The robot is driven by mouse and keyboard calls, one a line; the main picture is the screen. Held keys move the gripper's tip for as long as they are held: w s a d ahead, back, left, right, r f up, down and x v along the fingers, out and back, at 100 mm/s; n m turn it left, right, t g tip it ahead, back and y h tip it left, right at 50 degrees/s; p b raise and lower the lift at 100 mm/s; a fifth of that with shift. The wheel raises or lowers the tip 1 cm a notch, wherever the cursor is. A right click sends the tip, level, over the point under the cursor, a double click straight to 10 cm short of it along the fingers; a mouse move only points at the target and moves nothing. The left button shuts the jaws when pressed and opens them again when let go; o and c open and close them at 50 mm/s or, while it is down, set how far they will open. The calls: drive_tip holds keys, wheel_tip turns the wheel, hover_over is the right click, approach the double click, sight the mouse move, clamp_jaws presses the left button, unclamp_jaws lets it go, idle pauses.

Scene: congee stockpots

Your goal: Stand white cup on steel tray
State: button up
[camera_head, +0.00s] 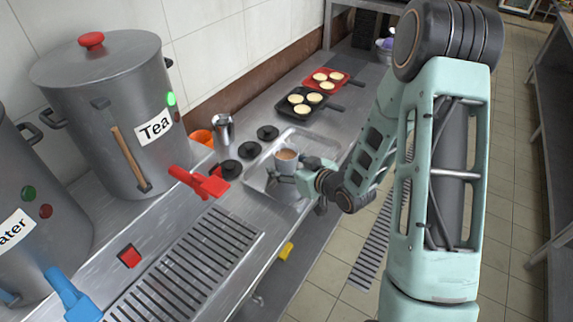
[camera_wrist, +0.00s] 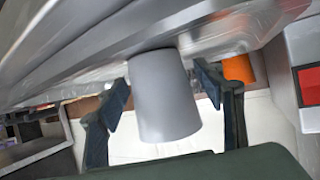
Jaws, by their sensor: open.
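The white cup (camera_head: 286,162), filled with brown drink, stands upright on the steel tray (camera_head: 318,143) in the head view. My gripper (camera_head: 284,179) is low over the tray at the cup. In the wrist view, which is upside down, the cup (camera_wrist: 166,95) stands between my two open fingers (camera_wrist: 165,88), its base against the tray (camera_wrist: 95,65). Gaps show between the cup and both fingers, so they do not appear to touch it. The cup's far side is hidden.
The Tea stockpot (camera_head: 105,105) with a red tap (camera_head: 205,183) stands left of the tray. Black lids (camera_head: 249,150) and a metal jug (camera_head: 223,130) are beside the tray. A black pan (camera_head: 300,103) and a red pan (camera_head: 327,79) lie behind. A drain grate (camera_head: 190,265) is in front.

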drive_tip(key=shift+r, duration=0.1)
drive_tip(key=shift+r+p, duration=0.2)
drive_tip(key=shift+p, duration=0.1)
drive_tip(key=p+v, duration=0.1)
drive_tip(key=v, duration=0.8)
drive_tip(key=shift+s+d+r, duration=0.1)
drive_tip(key=shift+s+r, duration=0.2)
drive_tip(key=shift+s+d+r+p, duration=0.15)
drive_tip(key=shift+d+p, duration=0.1)
drive_tip(key=shift+p, duration=0.8)
drive_tip(key=shift+s+d+r+p, duration=0.15)
drive_tip(key=shift+s+d+p, duration=0.2)
drive_tip(key=shift+p, duration=0.5)
drive_tip(key=shift+s+p, duration=0.3)
drive_tip(key=shift+p, duration=0.3)
